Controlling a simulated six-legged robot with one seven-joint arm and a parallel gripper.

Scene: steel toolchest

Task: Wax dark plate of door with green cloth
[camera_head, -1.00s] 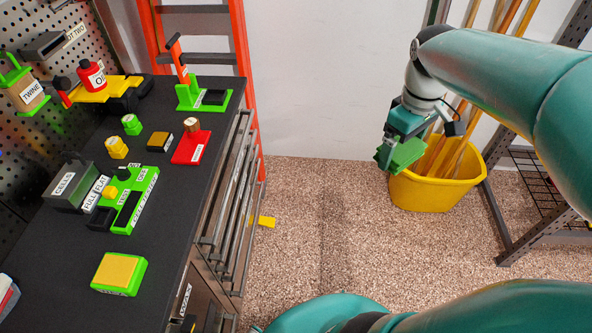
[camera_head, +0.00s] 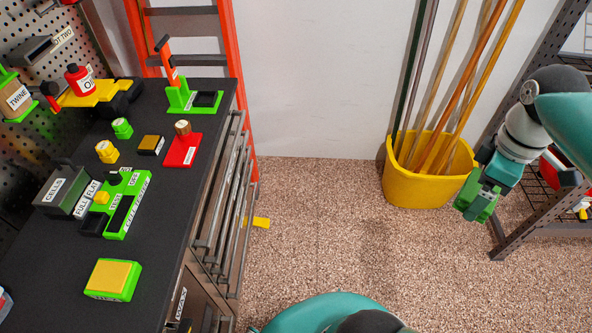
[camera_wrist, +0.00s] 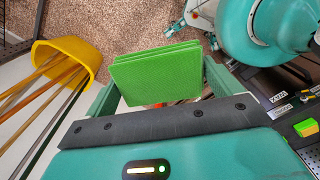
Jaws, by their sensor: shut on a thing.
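The green cloth (camera_wrist: 155,75) shows in the wrist view as a folded, layered square pad between the fingers of my gripper (camera_wrist: 158,92). In the head view my gripper (camera_head: 478,200) is shut on the cloth (camera_head: 484,208), in the air at the right, in front of the yellow bucket's right side. It is well away from the toolchest. A small white label (camera_head: 181,303) sits on the chest's lower front at the bottom left. I cannot clearly make out the door's dark plate there. The wrist view shows a dark labelled front (camera_wrist: 290,92) at the right edge.
The yellow bucket (camera_head: 410,190) holds several long poles. A grey metal shelf (camera_head: 515,235) stands at the right. The black bench top (camera_head: 150,215) at the left carries several green, red and yellow items. Drawer handles (camera_head: 225,200) stick out of the chest. The floor between is mostly clear.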

